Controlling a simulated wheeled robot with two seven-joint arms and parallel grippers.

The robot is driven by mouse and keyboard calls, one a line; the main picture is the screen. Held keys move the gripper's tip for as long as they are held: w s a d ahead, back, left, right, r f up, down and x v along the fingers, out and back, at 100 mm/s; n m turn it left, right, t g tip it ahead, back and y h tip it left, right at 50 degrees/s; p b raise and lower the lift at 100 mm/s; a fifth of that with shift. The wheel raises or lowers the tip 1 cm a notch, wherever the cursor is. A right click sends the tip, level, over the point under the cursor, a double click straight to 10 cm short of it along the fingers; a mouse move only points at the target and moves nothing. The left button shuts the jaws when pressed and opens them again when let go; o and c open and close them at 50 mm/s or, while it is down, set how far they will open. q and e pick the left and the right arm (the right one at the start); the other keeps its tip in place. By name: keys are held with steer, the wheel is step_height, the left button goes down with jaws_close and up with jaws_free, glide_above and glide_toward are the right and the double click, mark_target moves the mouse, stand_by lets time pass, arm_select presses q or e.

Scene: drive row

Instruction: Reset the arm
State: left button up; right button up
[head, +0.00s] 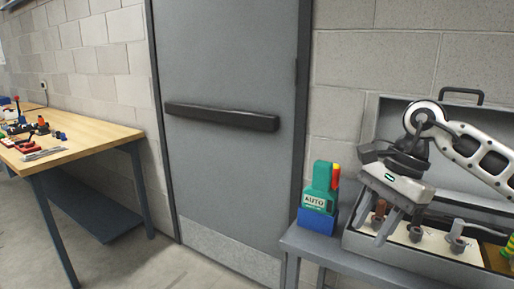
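My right arm comes in from the right edge, and my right gripper (397,238) hangs with its fingers pointing down over an open grey toolbox (405,262). Its two fingers look spread apart, and nothing shows between them. The fingertips are in front of the tray; whether they touch anything in it cannot be told. My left arm and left gripper are not in the head view.
The toolbox and a green AUTO device in a blue holder (318,220) stand on a grey bench (300,240). A wooden workbench (90,135) with small parts stands at the left. A closed grey door (230,70) with a dark push bar lies between; floor before it is clear.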

steer(key=s+a+f+m+t+y, duration=0.1)
steer(key=s+a+m+y, duration=0.3)
steer(key=a+m+y, duration=0.6)
steer(key=s+a+f+m+t+y, duration=0.1)
steer(key=s+a+m+t+y, duration=0.15)
steer(key=a+m+y, duration=0.65)
steer(key=d+f+m+t+h, duration=0.3)
steer(key=f+m+t+h, duration=0.35)
steer(key=m, duration=0.65)
steer(key=d+f+m+t+h, duration=0.3)
steer(key=f+m+t+h, duration=0.4)
steer(key=m, duration=0.6)
steer(key=s+d+f+m+g+h, duration=0.2)
steer(key=s+d+f+m+h, duration=0.1)
steer(key=s+f+m, duration=0.3)
steer(key=s+d+f+m+g+h, duration=0.3)
steer(key=s+d+f+m, duration=0.1)
steer(key=f, duration=0.5)
steer(key=shift+s+m+g, duration=0.3)
steer(key=shift+s+m, duration=0.6)
steer(key=shift+s, duration=0.15)
